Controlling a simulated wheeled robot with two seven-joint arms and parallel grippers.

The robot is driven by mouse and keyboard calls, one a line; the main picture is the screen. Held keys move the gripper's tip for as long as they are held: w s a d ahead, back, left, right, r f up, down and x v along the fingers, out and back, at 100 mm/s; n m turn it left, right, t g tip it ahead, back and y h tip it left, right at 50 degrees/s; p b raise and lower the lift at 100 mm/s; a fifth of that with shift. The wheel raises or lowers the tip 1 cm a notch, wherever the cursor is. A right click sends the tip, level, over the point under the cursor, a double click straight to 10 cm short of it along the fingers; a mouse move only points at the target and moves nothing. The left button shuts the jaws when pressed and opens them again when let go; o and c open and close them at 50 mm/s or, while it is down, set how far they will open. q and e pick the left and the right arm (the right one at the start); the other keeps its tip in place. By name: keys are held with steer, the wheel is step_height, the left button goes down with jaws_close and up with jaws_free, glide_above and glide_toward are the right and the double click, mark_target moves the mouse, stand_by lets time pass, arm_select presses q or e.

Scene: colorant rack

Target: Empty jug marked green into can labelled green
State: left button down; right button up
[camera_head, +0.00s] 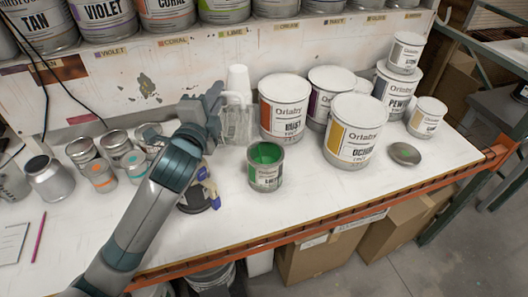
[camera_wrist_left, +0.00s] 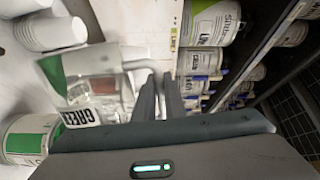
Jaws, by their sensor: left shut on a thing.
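My left gripper (camera_head: 216,108) is shut on the handle of a clear jug (camera_head: 236,124). In the left wrist view the jug (camera_wrist_left: 105,85) shows a label reading GREEN, and the jaws (camera_wrist_left: 158,97) close at its handle. In the head view the jug looks roughly upright, behind and left of an open can (camera_head: 265,178) with a green label and green inside. The can also shows at the left edge of the wrist view (camera_wrist_left: 25,145). The amount of liquid in the jug cannot be told. My right gripper is not in view.
A rust can (camera_head: 284,118) stands just right of the jug, with an ochre can (camera_head: 350,140) farther right. White cups (camera_head: 239,78) stand behind the jug. Small tins (camera_head: 102,177) crowd the left.

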mark_target(231, 106)
arm_select(q)
steer(key=d, duration=0.3)
steer(key=shift+w+a+f+b, duration=0.45)
steer(key=shift+w+f, duration=0.1)
steer(key=shift+w, duration=0.2)
steer(key=shift+w+a+f+b, duration=0.2)
steer(key=shift+a+f+b, duration=0.15)
steer(key=shift+a, duration=0.15)
steer(key=shift+w+a+f+b, duration=0.2)
steer(key=shift+a+f+b, duration=0.1)
steer(key=shift+a, duration=0.2)
steer(key=a+r+n, duration=0.1)
steer(key=a, duration=0.1)
steer(key=a+r+n, duration=0.1)
steer(key=a, duration=0.1)
steer(key=shift+s+r+b, duration=0.1)
steer(key=shift+b, duration=0.25)
steer(key=shift+s+d+r, duration=0.2)
steer(key=shift+d+r, duration=0.05)
steer(key=shift+d, duration=0.25)
steer(key=shift+w+f, duration=0.1)
steer(key=shift+w, duration=0.1)
steer(key=shift+w+a+f, duration=0.1)
steer(key=shift+a, duration=0.15)
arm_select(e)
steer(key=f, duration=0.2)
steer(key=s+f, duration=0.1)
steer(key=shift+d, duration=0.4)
